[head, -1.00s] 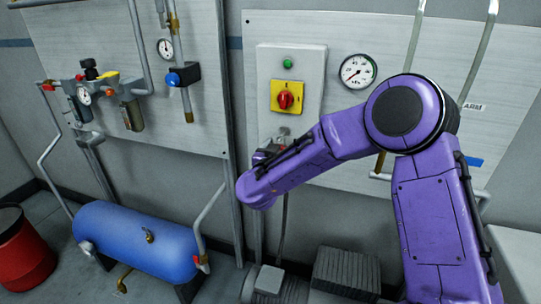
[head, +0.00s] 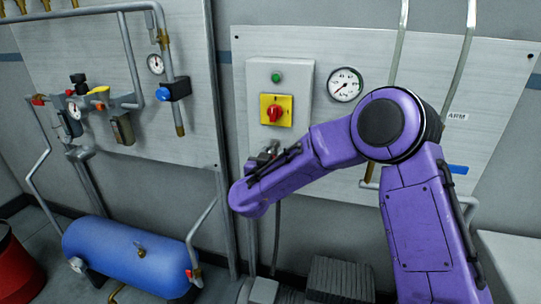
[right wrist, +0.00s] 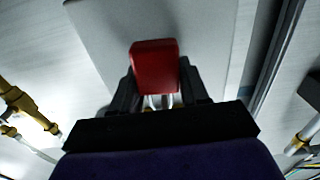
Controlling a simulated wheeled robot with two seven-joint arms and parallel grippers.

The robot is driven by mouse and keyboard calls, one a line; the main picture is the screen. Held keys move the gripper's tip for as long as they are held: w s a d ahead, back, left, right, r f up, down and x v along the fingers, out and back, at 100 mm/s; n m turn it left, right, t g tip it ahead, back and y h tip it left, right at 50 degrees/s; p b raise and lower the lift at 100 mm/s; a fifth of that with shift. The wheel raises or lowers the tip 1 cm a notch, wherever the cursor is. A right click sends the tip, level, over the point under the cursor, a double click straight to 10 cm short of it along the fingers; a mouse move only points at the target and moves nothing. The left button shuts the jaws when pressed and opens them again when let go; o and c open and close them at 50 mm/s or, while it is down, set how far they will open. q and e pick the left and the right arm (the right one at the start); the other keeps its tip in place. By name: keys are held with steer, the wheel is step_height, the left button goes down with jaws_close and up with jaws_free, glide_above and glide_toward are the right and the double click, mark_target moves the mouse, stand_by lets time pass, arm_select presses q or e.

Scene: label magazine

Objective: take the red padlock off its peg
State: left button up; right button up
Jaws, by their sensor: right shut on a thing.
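The red padlock (right wrist: 154,68) shows in the right wrist view, its body in front of the fingers. Bright metal, possibly its shackle, shows just below the body between the fingers. My right gripper (right wrist: 157,95) is shut on the padlock. In the head view my right gripper (head: 267,152) is at the lower part of the grey switch box (head: 300,82), mostly behind my purple forearm. The peg cannot be made out, and I cannot tell whether the padlock still hangs on it. My left gripper is not in view.
A red rotary switch on a yellow plate (head: 276,110) and a green button (head: 277,77) sit above the gripper. A gauge (head: 345,84) is to the right. Vertical pipes (head: 222,130) run left of the box. A blue tank (head: 125,254) stands lower left.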

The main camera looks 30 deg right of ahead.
steer(key=shift+r+p, duration=0.35)
steer(key=shift+r, duration=0.05)
steer(key=shift+a, duration=0.1)
steer(key=shift+a, duration=0.1)
steer(key=shift+s+a, duration=0.1)
steer(key=shift+a, duration=0.05)
steer(key=p+v, duration=0.2)
steer(key=v, duration=0.5)
steer(key=shift+s+p, duration=0.25)
steer(key=shift+p, duration=0.15)
stand_by(0.6)
stand_by(0.3)
